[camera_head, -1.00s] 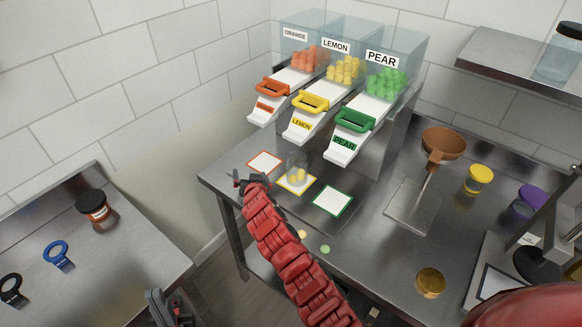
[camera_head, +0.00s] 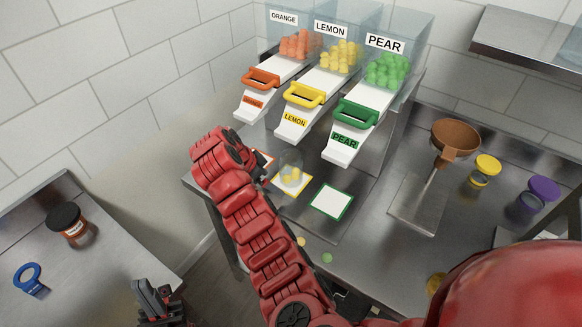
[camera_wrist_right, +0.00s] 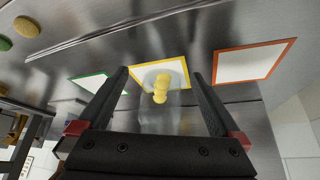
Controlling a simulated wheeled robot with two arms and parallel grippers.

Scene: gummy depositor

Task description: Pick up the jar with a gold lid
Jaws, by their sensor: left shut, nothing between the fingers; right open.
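The gold-lidded jar (camera_head: 436,284) is at the front right of the steel counter in the head view. My red right arm hides most of it, leaving a gold sliver. My right gripper (camera_head: 274,190) is open, well to the left of that jar. In the wrist view, the fingers of my right gripper (camera_wrist_right: 158,76) are on either side of a clear container (camera_wrist_right: 160,105) with yellow gummies. That container (camera_head: 291,172) stands on the yellow-edged card (camera_head: 294,190) in the head view. My left gripper (camera_head: 156,292) is shut and empty at the bottom left.
Orange, lemon and pear dispensers (camera_head: 330,95) stand behind the cards. A brown funnel (camera_head: 455,140), a yellow-lidded jar (camera_head: 485,170) and a purple-lidded jar (camera_head: 540,193) are at right. A black-lidded jar (camera_head: 67,222) stands on the left table (camera_head: 110,225). Loose gummies (camera_head: 327,258) lie near the front edge.

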